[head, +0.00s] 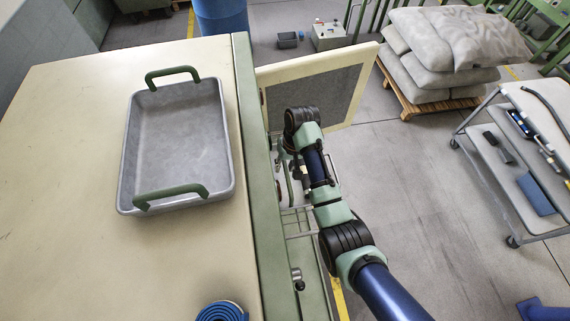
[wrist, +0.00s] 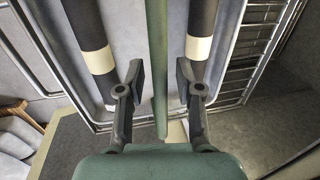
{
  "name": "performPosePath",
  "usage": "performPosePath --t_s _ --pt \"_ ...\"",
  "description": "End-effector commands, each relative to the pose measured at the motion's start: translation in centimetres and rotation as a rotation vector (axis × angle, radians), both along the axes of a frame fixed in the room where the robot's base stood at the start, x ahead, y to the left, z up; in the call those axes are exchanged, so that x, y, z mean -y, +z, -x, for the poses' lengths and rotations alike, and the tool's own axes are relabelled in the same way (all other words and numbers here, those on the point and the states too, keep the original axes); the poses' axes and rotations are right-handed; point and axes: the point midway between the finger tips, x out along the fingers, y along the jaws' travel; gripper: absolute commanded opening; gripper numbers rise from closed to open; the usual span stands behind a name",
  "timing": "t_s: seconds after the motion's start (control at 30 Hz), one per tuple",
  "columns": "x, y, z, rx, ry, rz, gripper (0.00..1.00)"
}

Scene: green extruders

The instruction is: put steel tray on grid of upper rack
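The steel tray (head: 180,140) is a grey, empty, rectangular pan with two green handles. It rests upright on the beige top surface (head: 60,200), left in the head view, with nothing holding it. My gripper (wrist: 159,66) is open, its two dark fingers apart. A green bar shows between the fingers; the frames do not settle how deep it lies. In the head view my arm reaches down right of the beige top, beside the opened door (head: 340,95). Wire rack bars (head: 298,222) show partly beneath the arm; wire bars (wrist: 262,40) also show right in the wrist view. Which level they form is unclear.
The opened door stands out to the right, near my arm. A blue coil (head: 222,312) lies at the front edge of the top. Stacked sacks (head: 450,45) and a wheeled cart (head: 530,150) stand farther right. Floor between is clear.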

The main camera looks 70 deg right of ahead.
Motion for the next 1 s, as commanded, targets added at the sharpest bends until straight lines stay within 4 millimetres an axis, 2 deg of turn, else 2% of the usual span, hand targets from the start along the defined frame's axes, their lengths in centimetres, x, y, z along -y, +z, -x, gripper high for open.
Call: performPosePath --t_s 0.2,0.3,0.47,0.6,0.7,0.83,1.0 --pt "0.0 0.1 0.0 0.000 0.000 0.000 0.36" --pt "0.1 0.7 0.0 0.001 0.000 0.002 0.36" --pt "0.6 3.9 0.5 0.004 -0.002 0.005 0.36" --pt "0.8 8.8 1.2 0.001 -0.002 0.002 0.36" --pt "1.0 10.7 1.6 0.000 -0.001 0.000 0.36" --pt "1.1 11.9 1.8 -0.001 0.000 -0.001 0.36" --pt "1.2 12.2 2.0 -0.001 0.000 -0.001 0.36"
